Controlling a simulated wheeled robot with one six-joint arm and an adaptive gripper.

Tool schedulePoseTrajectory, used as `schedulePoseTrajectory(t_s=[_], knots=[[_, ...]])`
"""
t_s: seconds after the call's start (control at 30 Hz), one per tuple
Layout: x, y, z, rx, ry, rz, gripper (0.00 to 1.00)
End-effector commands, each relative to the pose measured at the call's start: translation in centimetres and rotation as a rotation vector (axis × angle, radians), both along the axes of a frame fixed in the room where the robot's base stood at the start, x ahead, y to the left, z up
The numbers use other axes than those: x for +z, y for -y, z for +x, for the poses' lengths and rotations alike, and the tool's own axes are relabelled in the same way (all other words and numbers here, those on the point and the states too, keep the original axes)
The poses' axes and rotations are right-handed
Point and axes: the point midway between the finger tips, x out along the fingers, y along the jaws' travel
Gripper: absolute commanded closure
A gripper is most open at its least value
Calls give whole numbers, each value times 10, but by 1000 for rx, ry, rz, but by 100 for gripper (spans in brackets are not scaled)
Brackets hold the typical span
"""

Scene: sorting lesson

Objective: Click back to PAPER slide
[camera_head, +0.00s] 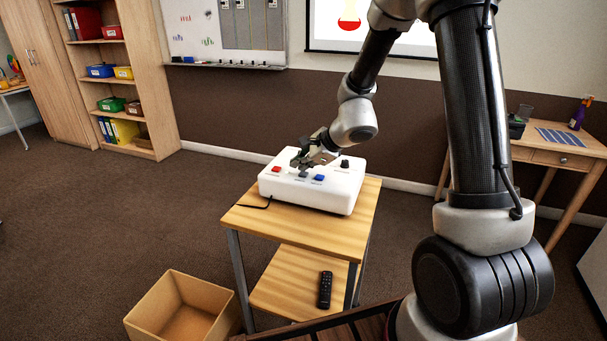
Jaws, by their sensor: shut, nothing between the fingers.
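A white control box (338,191) stands on a small wooden table. Its top carries a red button (277,169), a blue button (319,177) and a dark knob (345,164). My gripper (304,170) is shut and empty, low over the box top between the red and blue buttons. I cannot tell whether its tips touch the box or a button. The gripper hides part of the box top, and the labels are too small to read.
The wooden table (335,232) has a lower shelf with a black remote (325,289). An open cardboard box (180,311) sits on the floor at lower left. A shelf with bins (120,85) stands at back left, a desk (560,155) at right. The carpet at left is clear.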

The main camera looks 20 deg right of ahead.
Motion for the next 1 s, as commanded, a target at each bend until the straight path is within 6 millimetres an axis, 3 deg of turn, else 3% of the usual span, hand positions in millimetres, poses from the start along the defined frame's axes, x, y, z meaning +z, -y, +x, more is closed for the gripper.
schedulePoseTrajectory(t_s=[1.0], knots=[[-9, 0, 0, 1, -1, 0, 100]])
